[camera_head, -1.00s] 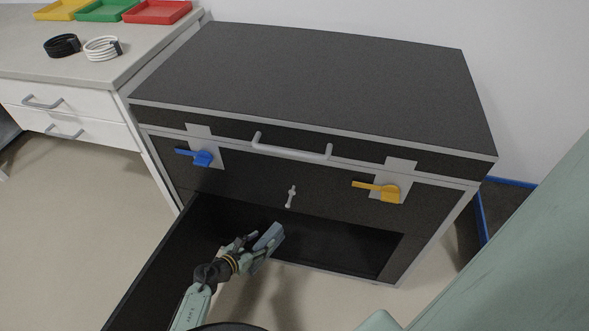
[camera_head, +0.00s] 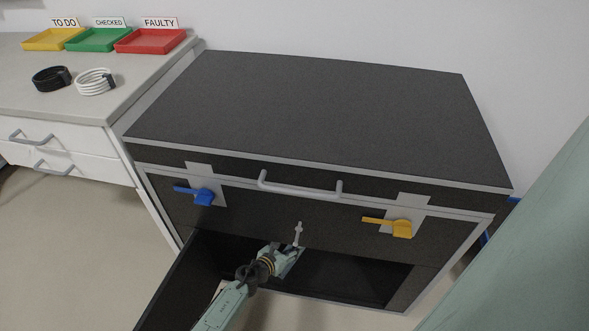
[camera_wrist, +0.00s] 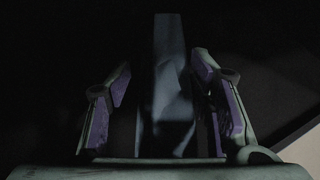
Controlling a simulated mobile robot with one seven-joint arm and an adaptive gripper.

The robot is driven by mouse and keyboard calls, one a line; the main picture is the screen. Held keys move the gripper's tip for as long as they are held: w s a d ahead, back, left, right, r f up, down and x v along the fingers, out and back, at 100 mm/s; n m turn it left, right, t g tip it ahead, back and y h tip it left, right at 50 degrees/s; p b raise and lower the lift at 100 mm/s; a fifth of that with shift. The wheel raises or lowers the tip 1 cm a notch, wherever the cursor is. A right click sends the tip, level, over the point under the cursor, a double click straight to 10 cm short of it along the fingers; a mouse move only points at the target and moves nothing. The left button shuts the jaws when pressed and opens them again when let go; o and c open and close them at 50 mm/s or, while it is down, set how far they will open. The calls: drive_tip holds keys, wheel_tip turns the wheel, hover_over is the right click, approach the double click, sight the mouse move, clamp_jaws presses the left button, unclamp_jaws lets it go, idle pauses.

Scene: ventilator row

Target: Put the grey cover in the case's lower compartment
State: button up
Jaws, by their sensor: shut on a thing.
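The black case (camera_head: 330,110) stands in the middle of the head view with grey edges. Its lower compartment (camera_head: 350,276) is open at the front, with a dark interior. My gripper (camera_head: 285,254) is at the left part of this opening, below the small grey handle. It is shut on the grey cover (camera_head: 292,263), which is mostly hidden by the fingers in the head view. In the wrist view the cover (camera_wrist: 170,75) is a long grey piece between the two purple-padded fingers (camera_wrist: 165,105), pointing away into darkness. I cannot tell whether it touches the compartment floor.
A dark open panel (camera_head: 178,285) stands left of my arm. A blue latch (camera_head: 203,197) and a yellow latch (camera_head: 401,229) are on the case front. Left, a bench holds yellow, green and red trays (camera_head: 150,41), a black coil (camera_head: 52,79) and a white coil (camera_head: 95,82).

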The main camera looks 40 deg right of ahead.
drive_tip(key=shift+d, duration=0.65)
drive_tip(key=f+b, duration=0.1)
drive_tip(key=f, duration=0.2)
drive_tip(key=shift+s+d+f+b, duration=0.1)
drive_tip(key=shift+s+d+b, duration=0.05)
drive_tip(key=shift+d+b, duration=0.25)
drive_tip(key=shift+a+f, duration=0.1)
drive_tip(key=shift+f, duration=0.05)
drive_tip(key=shift+f, duration=0.15)
drive_tip(key=o, duration=1.4)
